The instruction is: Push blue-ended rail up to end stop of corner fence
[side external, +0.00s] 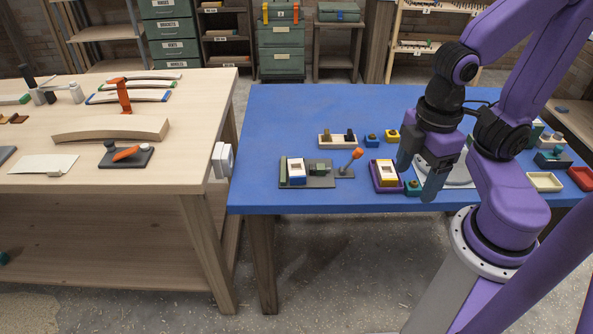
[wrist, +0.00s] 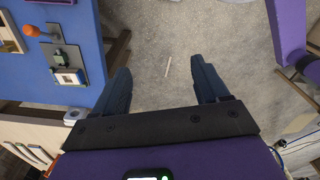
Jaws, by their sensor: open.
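A pale curved rail with blue ends (side external: 130,97) lies among similar rails toward the back of the wooden bench in the side external view. I cannot tell for sure which piece is the corner fence or its end stop. My gripper (side external: 418,174) is over the right part of the blue table, far to the right of the rail, fingers pointing down. In the wrist view my gripper (wrist: 162,78) is open and empty, with only floor visible between its fingers.
The wooden bench (side external: 205,90) holds a large curved wooden block (side external: 110,129) and a dark plate with an orange handle (side external: 127,153). A gap separates it from the blue table (side external: 290,110). Around my gripper are a purple tray (side external: 375,177), small blocks and a grey fixture plate (side external: 318,182).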

